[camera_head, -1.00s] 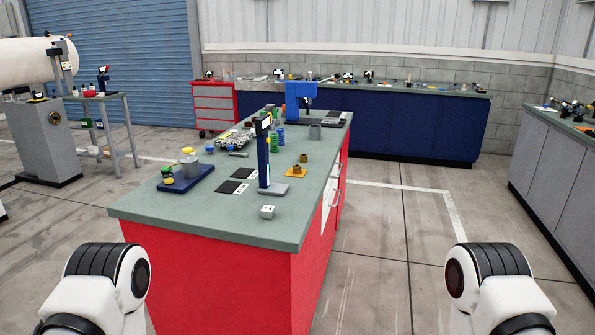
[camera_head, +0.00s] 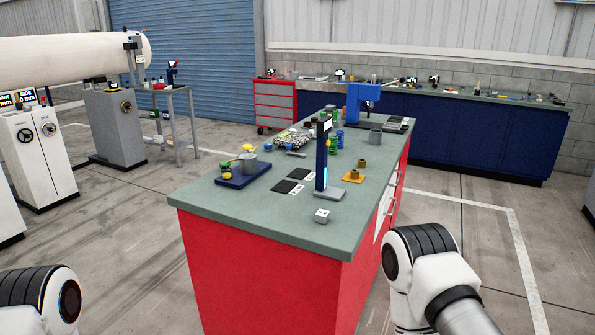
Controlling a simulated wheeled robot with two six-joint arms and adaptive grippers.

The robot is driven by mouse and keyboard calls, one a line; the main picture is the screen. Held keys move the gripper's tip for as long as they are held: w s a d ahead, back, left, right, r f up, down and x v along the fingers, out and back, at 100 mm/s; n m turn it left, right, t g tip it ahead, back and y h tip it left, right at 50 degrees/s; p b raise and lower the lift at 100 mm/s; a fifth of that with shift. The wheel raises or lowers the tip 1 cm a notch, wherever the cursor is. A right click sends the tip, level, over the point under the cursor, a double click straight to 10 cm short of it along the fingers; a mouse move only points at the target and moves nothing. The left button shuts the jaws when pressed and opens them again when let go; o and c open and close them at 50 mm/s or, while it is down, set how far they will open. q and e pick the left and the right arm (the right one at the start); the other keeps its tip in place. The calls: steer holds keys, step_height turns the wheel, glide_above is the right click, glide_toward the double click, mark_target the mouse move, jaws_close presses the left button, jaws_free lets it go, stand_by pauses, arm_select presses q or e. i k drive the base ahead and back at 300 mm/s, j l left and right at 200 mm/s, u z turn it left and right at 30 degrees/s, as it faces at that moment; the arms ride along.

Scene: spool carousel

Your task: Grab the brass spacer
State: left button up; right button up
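A small brass-coloured ring-like piece (camera_head: 362,163) stands on the green-grey top of the red workbench (camera_head: 240,210), right of the blue post. A second brass-coloured piece (camera_head: 354,174) sits on an orange plate (camera_head: 345,180) just in front of it. I cannot tell from here which one is the brass spacer. Only white and black links of my two arms show at the lower left and lower right. Both grippers are outside the picture, and the bench is some distance ahead.
On the bench are a blue post on a grey base (camera_head: 328,192), a small white block (camera_head: 321,216), dark pads (camera_head: 288,187), a blue tray with jars (camera_head: 243,176), green springs (camera_head: 334,141) and a blue press (camera_head: 360,103). Open floor lies right of the bench.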

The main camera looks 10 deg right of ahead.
mark_target(355, 173)
steer(key=i+l+u, duration=0.25)
steer(key=l, duration=0.25)
steer(key=i+l+u, duration=0.1)
steer(key=l+u, duration=0.2)
steer(key=l, duration=0.25)
steer(key=i+l+u, duration=0.1)
steer(key=l+u, duration=0.15)
steer(key=l, duration=0.3)
steer(key=l+u, duration=0.3)
steer(key=l, duration=0.25)
steer(key=i, duration=0.05)
